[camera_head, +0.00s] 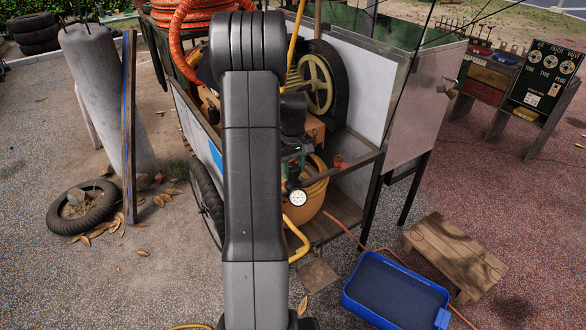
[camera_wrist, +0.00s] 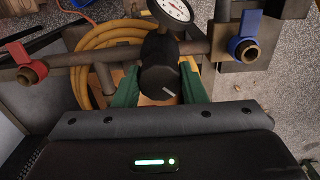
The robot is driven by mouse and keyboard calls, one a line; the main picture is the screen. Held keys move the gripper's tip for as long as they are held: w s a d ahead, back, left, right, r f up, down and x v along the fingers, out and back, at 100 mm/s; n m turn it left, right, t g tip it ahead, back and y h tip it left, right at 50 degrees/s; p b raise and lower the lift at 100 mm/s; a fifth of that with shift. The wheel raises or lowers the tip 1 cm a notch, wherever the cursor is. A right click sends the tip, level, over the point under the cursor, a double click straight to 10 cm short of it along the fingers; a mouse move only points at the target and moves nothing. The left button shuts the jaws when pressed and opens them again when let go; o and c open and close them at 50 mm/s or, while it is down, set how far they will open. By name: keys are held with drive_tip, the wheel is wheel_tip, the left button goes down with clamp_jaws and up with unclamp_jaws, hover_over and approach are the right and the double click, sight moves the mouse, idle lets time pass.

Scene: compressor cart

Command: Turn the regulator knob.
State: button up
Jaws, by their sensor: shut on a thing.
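The black regulator knob (camera_wrist: 158,62) is in the middle of the wrist view, with a short pale mark on its face pointing to the lower right. My gripper (camera_wrist: 160,88) has one green finger on each side of the knob and is shut on it. A round white pressure gauge (camera_wrist: 173,9) sits just beyond the knob; the gauge also shows in the head view (camera_head: 298,198). In the head view my arm covers part of the cart, and my gripper (camera_head: 293,166) is small and partly hidden there.
In the wrist view a red-handled valve (camera_wrist: 30,66) is at left and a blue-handled valve (camera_wrist: 246,42) at right, on the pipe. A yellow hose (camera_wrist: 98,50) coils behind. In the head view, a blue tray (camera_head: 393,290) and wooden stool (camera_head: 455,253) stand right of the cart.

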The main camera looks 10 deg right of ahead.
sight(293, 167)
drive_tip(key=n, duration=0.4)
drive_tip(key=shift+w+r+n, duration=0.1)
drive_tip(key=shift+n, duration=0.2)
drive_tip(key=n, duration=0.4)
drive_tip(key=shift+n, duration=0.3)
drive_tip(key=o, duration=1)
wheel_tip(293, 167, up, 14)
drive_tip(key=shift+f, duration=0.25)
